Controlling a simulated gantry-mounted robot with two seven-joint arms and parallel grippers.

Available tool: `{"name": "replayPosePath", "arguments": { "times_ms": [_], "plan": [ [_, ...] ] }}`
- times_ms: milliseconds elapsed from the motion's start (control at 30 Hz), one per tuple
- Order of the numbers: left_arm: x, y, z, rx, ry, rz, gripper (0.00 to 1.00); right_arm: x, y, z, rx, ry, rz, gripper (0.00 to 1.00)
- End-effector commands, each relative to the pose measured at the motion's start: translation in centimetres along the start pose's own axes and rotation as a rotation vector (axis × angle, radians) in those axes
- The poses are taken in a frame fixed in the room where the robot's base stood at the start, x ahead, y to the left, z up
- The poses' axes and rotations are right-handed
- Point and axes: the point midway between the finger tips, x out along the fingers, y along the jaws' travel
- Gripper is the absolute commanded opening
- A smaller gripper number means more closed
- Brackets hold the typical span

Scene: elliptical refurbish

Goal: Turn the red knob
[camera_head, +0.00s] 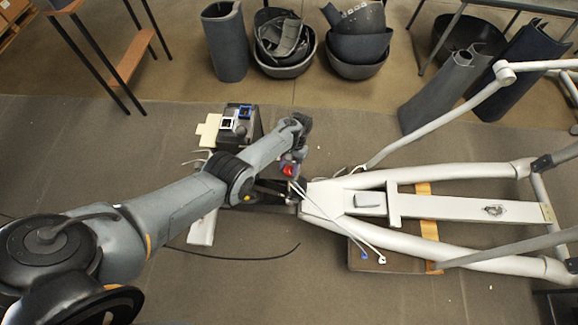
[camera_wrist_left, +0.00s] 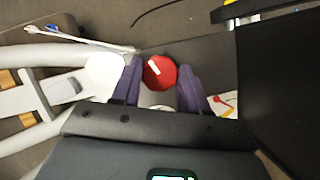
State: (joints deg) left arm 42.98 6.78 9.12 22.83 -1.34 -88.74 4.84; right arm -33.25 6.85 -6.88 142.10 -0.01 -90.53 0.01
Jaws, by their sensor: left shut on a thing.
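The red knob (camera_head: 288,170) is small in the head view, beside the front end of the white elliptical frame (camera_head: 470,206). In the left wrist view the knob (camera_wrist_left: 160,72) is a round red disc with a white line slanting across it. My left gripper (camera_wrist_left: 160,84) has its two purple fingers on either side of the knob, shut on it. In the head view my left gripper (camera_head: 294,168) is small, and the arm above partly hides it. My right gripper is not in view.
A black box with blue and white parts (camera_head: 238,122) stands left of the knob. White cables with a blue plug (camera_head: 364,256) lie over the frame. Dark bins and curved shells (camera_head: 358,45) stand along the back. A black cable (camera_head: 262,257) lies on the open floor in front.

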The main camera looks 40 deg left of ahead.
Motion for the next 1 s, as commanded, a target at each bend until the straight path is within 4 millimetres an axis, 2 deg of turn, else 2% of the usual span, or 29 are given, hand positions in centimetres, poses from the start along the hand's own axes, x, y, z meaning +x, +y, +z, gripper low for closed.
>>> {"name": "replayPosePath", "arguments": {
  "times_ms": [400,1000],
  "plan": [
    [-0.04,0.11,-0.04,0.214,0.003,-0.089,0.14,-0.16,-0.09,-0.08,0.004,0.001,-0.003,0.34],
    [0.01,0.16,-0.05,0.257,0.003,-0.106,0.14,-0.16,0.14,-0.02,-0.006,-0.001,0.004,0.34]
  ]
}}
